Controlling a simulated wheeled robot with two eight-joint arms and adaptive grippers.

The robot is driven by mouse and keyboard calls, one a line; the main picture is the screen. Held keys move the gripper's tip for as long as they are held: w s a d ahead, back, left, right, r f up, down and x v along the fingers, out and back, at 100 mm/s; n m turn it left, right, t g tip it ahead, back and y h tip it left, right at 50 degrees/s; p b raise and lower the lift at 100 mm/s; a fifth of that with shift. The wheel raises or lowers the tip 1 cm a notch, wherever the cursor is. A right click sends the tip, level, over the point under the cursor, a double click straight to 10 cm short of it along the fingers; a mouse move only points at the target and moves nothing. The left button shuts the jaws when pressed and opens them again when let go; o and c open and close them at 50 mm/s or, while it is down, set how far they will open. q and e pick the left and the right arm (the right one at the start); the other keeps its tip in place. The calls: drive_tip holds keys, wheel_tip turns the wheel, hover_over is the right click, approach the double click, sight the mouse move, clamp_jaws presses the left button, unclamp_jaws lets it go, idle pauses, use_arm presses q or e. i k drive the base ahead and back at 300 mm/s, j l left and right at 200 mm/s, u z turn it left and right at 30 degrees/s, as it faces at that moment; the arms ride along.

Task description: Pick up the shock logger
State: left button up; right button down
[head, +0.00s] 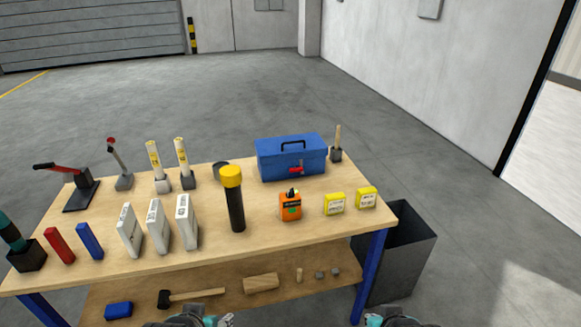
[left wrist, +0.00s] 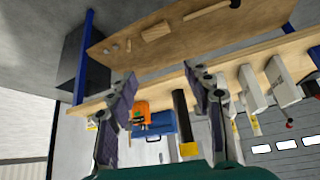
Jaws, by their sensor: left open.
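No label in view clearly reads as the shock logger. Candidates are the small orange device (head: 290,207) with a black top and green mark, and two small yellow boxes (head: 334,204) (head: 366,198) with white labels, all on the table's right half. My left gripper (head: 207,320) shows at the bottom edge of the head view, in front of the table. In the left wrist view my left gripper (left wrist: 165,95) is open and empty, with the orange device (left wrist: 141,112) seen beyond its fingers. My right gripper (head: 390,321) shows only partly at the bottom edge.
The wooden table (head: 270,240) also holds a black flashlight-like cylinder (head: 236,210) with a yellow cap, a blue toolbox (head: 275,163), and several white blocks and tools leftward. A lower shelf holds a mallet (head: 190,295). A dark bin (head: 408,255) stands at right.

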sight(285, 203)
drive_tip(key=i+j+z, duration=0.3)
drive_tip(key=i, duration=0.2)
drive_tip(key=i+j+z, duration=0.2)
drive_tip(key=i+z, duration=0.15)
drive_tip(key=i, duration=0.15)
